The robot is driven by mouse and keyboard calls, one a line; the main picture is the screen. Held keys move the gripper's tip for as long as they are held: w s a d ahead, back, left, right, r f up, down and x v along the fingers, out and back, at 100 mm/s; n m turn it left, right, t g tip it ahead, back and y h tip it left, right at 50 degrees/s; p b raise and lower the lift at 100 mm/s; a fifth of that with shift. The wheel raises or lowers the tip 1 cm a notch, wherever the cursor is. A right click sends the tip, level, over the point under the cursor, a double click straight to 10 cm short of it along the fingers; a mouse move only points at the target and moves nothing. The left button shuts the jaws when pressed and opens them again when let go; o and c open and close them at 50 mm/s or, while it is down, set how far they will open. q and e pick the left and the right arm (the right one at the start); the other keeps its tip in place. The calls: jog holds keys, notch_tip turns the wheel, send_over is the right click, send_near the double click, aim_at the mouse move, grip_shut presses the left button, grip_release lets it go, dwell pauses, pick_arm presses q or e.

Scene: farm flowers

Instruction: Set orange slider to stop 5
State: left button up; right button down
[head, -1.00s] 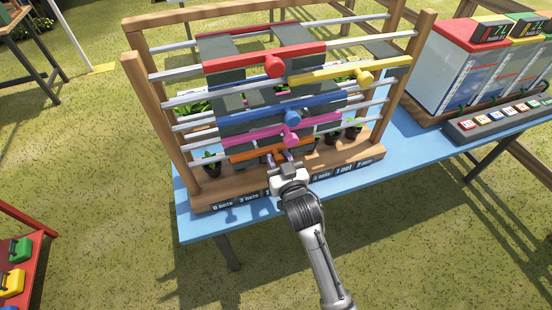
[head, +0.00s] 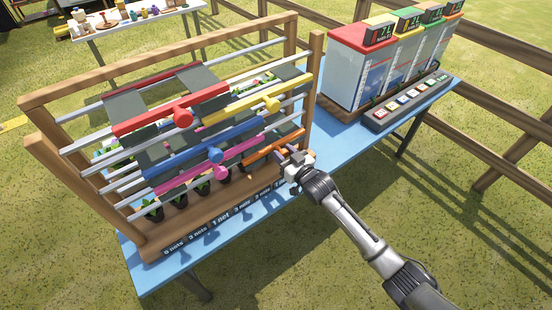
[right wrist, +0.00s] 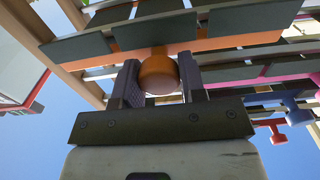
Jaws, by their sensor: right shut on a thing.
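The orange slider (head: 262,149) is the lowest bar on the wooden rack, at the right part of its rail near the right post. My right gripper (head: 283,155) is at its front, shut on the slider's knob. In the right wrist view the round orange knob (right wrist: 158,75) sits between the two fingers (right wrist: 160,88), with the orange bar (right wrist: 230,41) behind it. The stop labels (head: 221,222) run along the rack's front base; my gripper and arm hide those at the right end. My left gripper is not in view.
Pink (head: 198,177), blue (head: 208,150), yellow (head: 250,101) and red (head: 170,108) sliders sit on the rails above, their knobs sticking out. Small plants stand behind in the rack. A button panel (head: 408,103) and colour-topped boxes (head: 385,55) stand to the right on the blue table (head: 340,148).

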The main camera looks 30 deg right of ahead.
jog(key=shift+d, duration=0.3)
jog(key=c, duration=1.1)
grip_release()
jog(key=shift+d, duration=0.1)
jog(key=o, duration=0.4)
jog(key=shift+w+d, duration=0.1)
